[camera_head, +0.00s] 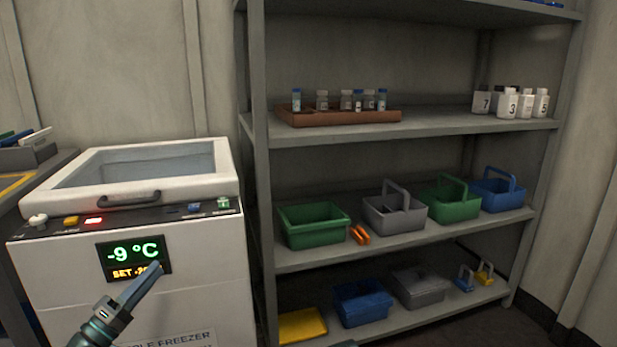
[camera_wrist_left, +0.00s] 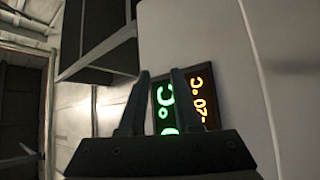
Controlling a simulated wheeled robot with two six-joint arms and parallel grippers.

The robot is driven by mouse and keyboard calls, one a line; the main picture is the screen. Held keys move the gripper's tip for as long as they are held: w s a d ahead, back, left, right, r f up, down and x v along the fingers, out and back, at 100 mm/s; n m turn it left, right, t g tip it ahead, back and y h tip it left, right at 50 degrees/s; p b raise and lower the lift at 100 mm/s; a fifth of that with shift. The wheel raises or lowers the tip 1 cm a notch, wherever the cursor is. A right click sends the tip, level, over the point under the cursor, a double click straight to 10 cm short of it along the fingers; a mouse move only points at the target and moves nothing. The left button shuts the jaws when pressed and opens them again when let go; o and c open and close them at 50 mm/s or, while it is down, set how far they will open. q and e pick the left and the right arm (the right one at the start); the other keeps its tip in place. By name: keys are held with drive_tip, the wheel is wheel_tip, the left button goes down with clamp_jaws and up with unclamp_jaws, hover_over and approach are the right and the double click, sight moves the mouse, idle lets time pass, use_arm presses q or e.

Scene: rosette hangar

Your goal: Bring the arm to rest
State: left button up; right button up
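My left gripper (camera_head: 152,272) is in front of the white freezer (camera_head: 195,290), its fingers pointing up toward the freezer's display (camera_head: 135,257). In the left wrist view, the two dark fingers of the left gripper (camera_wrist_left: 160,76) stand apart with a narrow gap. Nothing is held between them. The lit display (camera_wrist_left: 180,98) shows behind and between the fingers. It reads -9 °C in green, with a SET line in yellow partly covered by the gripper. I cannot tell whether the fingers touch the freezer front. My right gripper is not in view.
The freezer lid (camera_head: 135,172) is down, with a dark handle. A grey shelf rack (camera_head: 400,130) stands on the right, with a brown vial tray (camera_head: 340,117), white bottles (camera_head: 508,105), and a green bin (camera_head: 313,225). A bench (camera_head: 50,170) is at the left.

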use_arm(q)
drive_tip(key=d+f+m+g+h+p, duration=0.15)
drive_tip(key=d+f+g, duration=0.25)
drive_tip(key=d, duration=0.4)
drive_tip(key=d+f+m+g+p, duration=0.1)
drive_tip(key=d+f+m+g, duration=0.3)
drive_tip(key=d, duration=0.4)
drive_tip(key=d+f+m+g+h+p, duration=0.1)
drive_tip(key=d+f+g, duration=0.35)
drive_tip(key=d, duration=0.35)
drive_tip(key=s+d+f+m+g+y+p, duration=0.55)
drive_tip(key=s+d+f+g+y, duration=0.25)
drive_tip(key=s+y, duration=0.45)
wheel_tip(320, 180, up, 38)
drive_tip(key=w+y+p, duration=0.1)
drive_tip(key=p, duration=3.6)
drive_tip(key=shift+a+f+p, duration=0.2)
drive_tip(key=shift+a+p, duration=0.1)
drive_tip(key=shift+a, duration=0.05)
